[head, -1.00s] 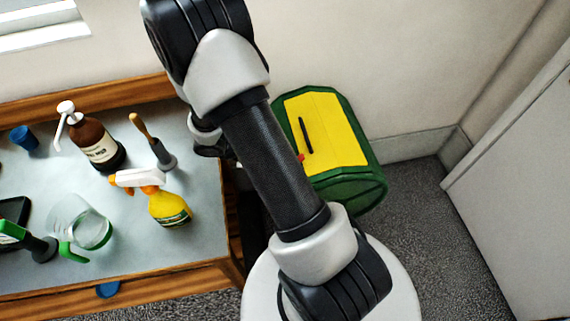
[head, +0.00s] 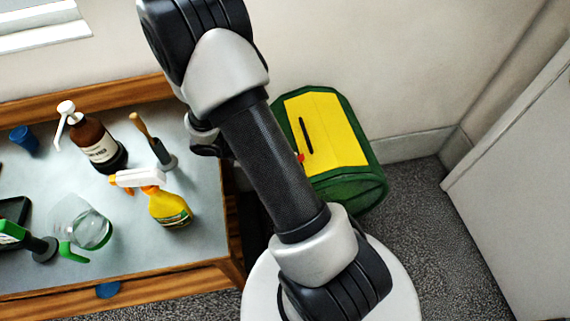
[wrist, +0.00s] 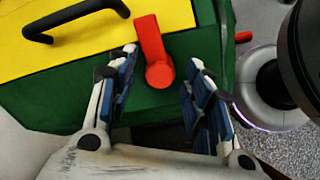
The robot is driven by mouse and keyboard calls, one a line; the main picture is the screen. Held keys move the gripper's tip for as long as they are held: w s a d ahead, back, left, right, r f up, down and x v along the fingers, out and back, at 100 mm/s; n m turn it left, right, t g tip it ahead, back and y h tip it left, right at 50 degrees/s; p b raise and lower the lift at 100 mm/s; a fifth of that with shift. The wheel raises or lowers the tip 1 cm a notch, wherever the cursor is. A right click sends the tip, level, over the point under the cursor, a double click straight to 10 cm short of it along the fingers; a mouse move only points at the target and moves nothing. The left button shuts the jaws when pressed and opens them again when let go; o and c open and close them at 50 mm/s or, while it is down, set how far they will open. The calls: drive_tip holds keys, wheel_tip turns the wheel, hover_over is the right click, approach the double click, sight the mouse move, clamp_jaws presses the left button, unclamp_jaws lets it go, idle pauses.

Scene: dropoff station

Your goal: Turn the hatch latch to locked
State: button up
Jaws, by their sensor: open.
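The hatch latch is a red lever (wrist: 152,47) on the green bin (wrist: 60,113) in the wrist view. Its round pivot sits on the green face and its arm points up to the edge of the yellow hatch (wrist: 100,25). My gripper (wrist: 163,58) is open, with one blue-padded finger on each side of the latch's pivot end. I cannot tell whether either finger touches it. In the head view the yellow hatch (head: 335,130) and green bin (head: 350,190) show behind my arm, with only a bit of red latch (head: 301,158) visible. My gripper is hidden there.
A black handle (wrist: 75,18) stands up from the hatch, near the left finger. A table (head: 140,275) left of the bin holds a pump bottle (head: 97,145), a yellow spray bottle (head: 169,208) and a clear jug (head: 92,230). Floor right of the bin is clear.

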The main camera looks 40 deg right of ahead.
drive_tip(key=v, duration=1.1)
drive_tip(key=shift+a+r, duration=0.1)
drive_tip(key=shift+r, duration=0.05)
drive_tip(key=s+a+r+m+t+y, duration=0.3)
drive_tip(key=s+a+r, duration=0.3)
drive_tip(key=r, duration=0.3)
drive_tip(key=s+a+r+m+t+y, duration=0.3)
drive_tip(key=s+a+r+t, duration=0.3)
drive_tip(key=r, duration=0.4)
drive_tip(key=shift+s+a+y, duration=0.35)
drive_tip(key=shift+s+y, duration=0.3)
drive_tip(key=shift+y, duration=0.15)
